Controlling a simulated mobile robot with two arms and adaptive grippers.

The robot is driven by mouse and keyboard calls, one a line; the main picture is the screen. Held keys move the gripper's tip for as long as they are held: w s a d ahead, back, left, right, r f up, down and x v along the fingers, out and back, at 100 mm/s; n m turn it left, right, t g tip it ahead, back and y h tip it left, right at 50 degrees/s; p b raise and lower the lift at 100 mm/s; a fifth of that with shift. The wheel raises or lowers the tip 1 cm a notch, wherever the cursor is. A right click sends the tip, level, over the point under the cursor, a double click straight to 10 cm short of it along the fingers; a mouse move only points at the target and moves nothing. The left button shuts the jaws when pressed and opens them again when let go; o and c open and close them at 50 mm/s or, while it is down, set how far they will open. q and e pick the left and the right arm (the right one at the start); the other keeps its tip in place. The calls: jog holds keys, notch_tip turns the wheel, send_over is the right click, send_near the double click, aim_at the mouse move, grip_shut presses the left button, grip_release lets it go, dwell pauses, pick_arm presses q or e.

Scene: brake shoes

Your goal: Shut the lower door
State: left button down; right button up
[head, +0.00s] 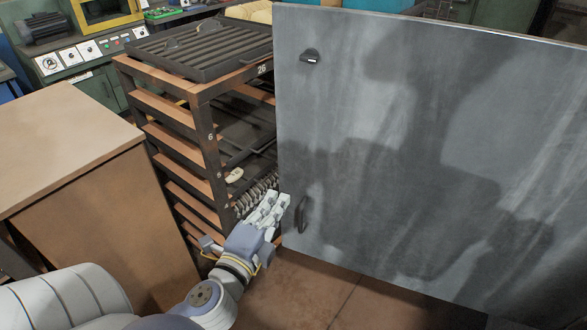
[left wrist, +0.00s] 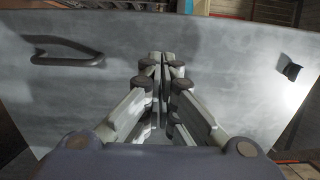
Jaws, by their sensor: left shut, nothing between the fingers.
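A large grey metal door (head: 400,150) stands open on the right in the head view; it is the only such door that shows. A dark bar handle (head: 302,214) sits near its lower left edge, and a small dark latch (head: 310,56) near its upper left. The door also fills the left wrist view (left wrist: 220,60), with the handle (left wrist: 65,50) at left and the latch (left wrist: 290,71) at right. My left gripper (head: 276,202) is shut and empty, just left of the handle. Its fingertips (left wrist: 162,58) point at the door; I cannot tell whether they touch it.
A brown slatted rack (head: 205,130) with dark trays stands behind and left of the door. A wooden cabinet (head: 95,200) stands close on the left. A green control panel (head: 90,50) is at the back. Bare tiled floor (head: 320,295) shows below the door.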

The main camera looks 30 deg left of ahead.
aim_at(298, 165)
pick_arm(q)
jog(key=w+p, duration=0.1)
jog(key=w, duration=0.2)
jog(key=w+a+p, duration=0.1)
jog(key=w, duration=0.1)
jog(key=w+p, duration=0.1)
jog(key=w, duration=0.2)
jog(key=shift+w+a+r, duration=0.15)
jog(key=shift+w+a, duration=0.15)
jog(key=shift+w, duration=0.05)
jog(key=shift+w+a+f, duration=0.15)
jog(key=shift+w+f, duration=0.05)
jog(key=shift+w, duration=0.55)
